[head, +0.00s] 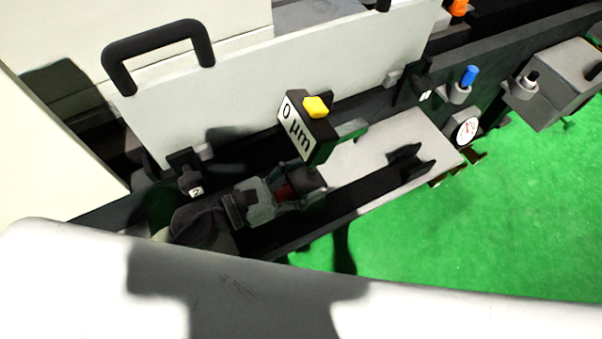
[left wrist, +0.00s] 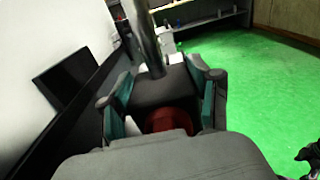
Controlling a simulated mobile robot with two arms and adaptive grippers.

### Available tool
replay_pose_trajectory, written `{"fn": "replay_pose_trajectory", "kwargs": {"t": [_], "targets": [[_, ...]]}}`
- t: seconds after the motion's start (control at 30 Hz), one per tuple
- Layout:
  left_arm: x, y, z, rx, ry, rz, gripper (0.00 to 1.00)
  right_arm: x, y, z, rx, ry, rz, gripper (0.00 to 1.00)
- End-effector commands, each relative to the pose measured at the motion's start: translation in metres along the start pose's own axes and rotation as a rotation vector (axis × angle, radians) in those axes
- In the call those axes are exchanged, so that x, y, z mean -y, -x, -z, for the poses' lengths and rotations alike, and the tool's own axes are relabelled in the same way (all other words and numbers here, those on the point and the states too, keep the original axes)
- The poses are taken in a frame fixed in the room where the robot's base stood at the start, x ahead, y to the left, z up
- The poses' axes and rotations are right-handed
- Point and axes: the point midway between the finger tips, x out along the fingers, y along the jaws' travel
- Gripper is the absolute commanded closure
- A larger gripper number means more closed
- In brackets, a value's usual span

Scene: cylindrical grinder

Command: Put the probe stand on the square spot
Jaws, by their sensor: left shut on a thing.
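My left gripper (head: 284,193) is shut on the dark base of the probe stand. The stand carries a display box (head: 303,128) reading "0 µm" with a yellow button on top. In the left wrist view the dark base (left wrist: 163,90) is between the two green-padded fingers (left wrist: 160,105), with a metal post rising from it and a red round part below. The stand is over the left part of the light grey plate (head: 372,155); I cannot tell whether it touches. No square spot can be made out. My right gripper is not in the head view; a dark shape cut off at the left wrist view's right edge may be it.
A pale panel with a black handle (head: 158,42) stands behind. A dial gauge (head: 467,130), a blue knob (head: 469,76) and a grey box (head: 560,85) are to the right. Green floor lies in front.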

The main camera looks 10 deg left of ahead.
Motion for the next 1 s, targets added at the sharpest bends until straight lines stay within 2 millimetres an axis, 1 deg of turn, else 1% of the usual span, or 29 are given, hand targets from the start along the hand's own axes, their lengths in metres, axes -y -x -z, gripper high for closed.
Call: {"fn": "replay_pose_trajectory", "kwargs": {"t": [0.03, 0.13, 0.43, 0.57, 0.6, 0.67, 0.7, 0.73, 1.0], "targets": [[-0.001, -0.001, 0.005, 0.01, 0.002, -0.003, 1.0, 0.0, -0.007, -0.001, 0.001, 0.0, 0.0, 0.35], [0.0, -0.001, 0.013, 0.01, 0.0, -0.001, 1.0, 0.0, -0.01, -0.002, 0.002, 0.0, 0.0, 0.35], [0.0, -0.001, 0.013, 0.011, -0.001, -0.001, 1.0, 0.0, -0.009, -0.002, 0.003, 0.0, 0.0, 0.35], [0.0, -0.001, 0.016, 0.01, -0.002, -0.001, 1.0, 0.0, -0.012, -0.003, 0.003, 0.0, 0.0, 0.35], [0.0, 0.0, 0.02, 0.001, 0.0, -0.001, 0.33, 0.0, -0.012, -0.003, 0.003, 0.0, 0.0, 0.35], [0.0, 0.0, 0.02, 0.001, 0.0, -0.001, 0.23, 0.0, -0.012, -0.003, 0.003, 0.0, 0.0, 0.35], [0.0, 0.0, 0.02, 0.001, 0.0, -0.001, 0.16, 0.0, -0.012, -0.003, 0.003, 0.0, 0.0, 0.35], [0.0, 0.0, 0.02, 0.001, 0.0, -0.001, 0.13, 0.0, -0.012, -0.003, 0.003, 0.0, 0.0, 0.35], [0.0, 0.0, 0.019, 0.001, 0.0, -0.001, 0.13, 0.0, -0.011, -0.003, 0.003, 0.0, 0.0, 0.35]]}}
